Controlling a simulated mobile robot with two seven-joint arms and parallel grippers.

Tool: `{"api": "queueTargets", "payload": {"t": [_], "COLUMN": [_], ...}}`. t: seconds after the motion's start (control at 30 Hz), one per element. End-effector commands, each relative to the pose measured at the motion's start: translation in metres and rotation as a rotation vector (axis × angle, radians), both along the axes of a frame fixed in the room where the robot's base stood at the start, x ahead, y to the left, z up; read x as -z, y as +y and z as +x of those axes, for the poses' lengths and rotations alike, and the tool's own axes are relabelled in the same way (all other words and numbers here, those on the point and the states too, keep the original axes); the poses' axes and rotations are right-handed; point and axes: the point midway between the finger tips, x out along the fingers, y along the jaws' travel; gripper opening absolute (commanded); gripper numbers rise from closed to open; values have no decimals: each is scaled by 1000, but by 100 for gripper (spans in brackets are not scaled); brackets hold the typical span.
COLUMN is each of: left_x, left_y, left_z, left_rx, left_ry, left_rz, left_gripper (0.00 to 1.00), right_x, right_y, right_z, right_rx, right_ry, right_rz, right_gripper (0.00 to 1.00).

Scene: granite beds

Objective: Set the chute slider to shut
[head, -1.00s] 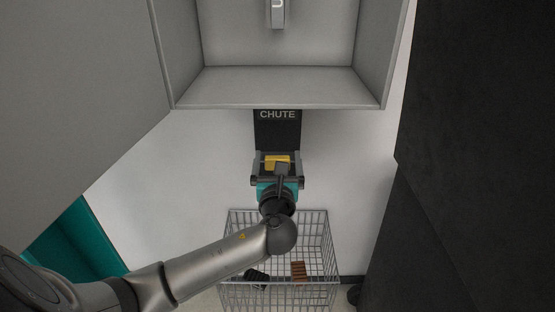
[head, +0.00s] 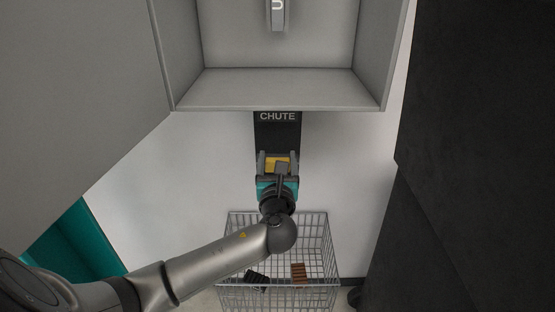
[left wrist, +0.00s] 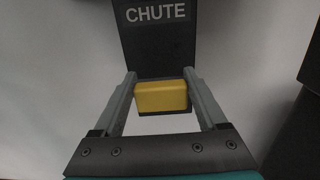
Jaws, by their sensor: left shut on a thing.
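The chute slider shows as a yellow block-shaped handle (head: 277,163) at the lower end of a dark panel (head: 277,135) labelled CHUTE, on the pale wall in the head view. My left gripper (head: 277,157) is shut on this yellow handle, one finger at each side. In the left wrist view the yellow handle (left wrist: 161,97) sits between the two grey fingers, below the CHUTE label (left wrist: 158,13). The slider's track and any position marks are not visible. My right gripper is not in view.
A wire basket (head: 325,262) with a dark item (head: 257,278) and a brown item (head: 299,271) stands below the gripper. A grey open box (head: 280,88) overhangs above the panel. A dark surface (head: 470,150) bounds the right side.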

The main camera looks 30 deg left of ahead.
Motion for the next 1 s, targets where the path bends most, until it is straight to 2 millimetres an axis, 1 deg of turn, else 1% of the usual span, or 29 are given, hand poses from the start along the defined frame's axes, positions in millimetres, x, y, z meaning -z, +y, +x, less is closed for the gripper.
{"api": "queueTargets", "payload": {"t": [0.03,0.23,0.27,0.3,0.6,0.9,1.0], "left_x": [0,0,0,0,0,0,0], "left_y": [0,0,0,0,1,19,23], "left_z": [0,0,0,0,2,33,37], "left_rx": [0,0,0,0,-1,-1,0], "left_ry": [1,1,1,1,0,-1,1], "left_rz": [-1,-1,-1,-1,0,3,0], "left_gripper": [27,4,1,0,0,0,0], "right_x": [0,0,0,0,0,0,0], "right_y": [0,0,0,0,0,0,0], "right_z": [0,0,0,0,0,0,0], "right_rx": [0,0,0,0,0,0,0], "right_ry": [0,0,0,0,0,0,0], "right_rz": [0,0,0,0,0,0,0], "right_gripper": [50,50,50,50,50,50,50]}}
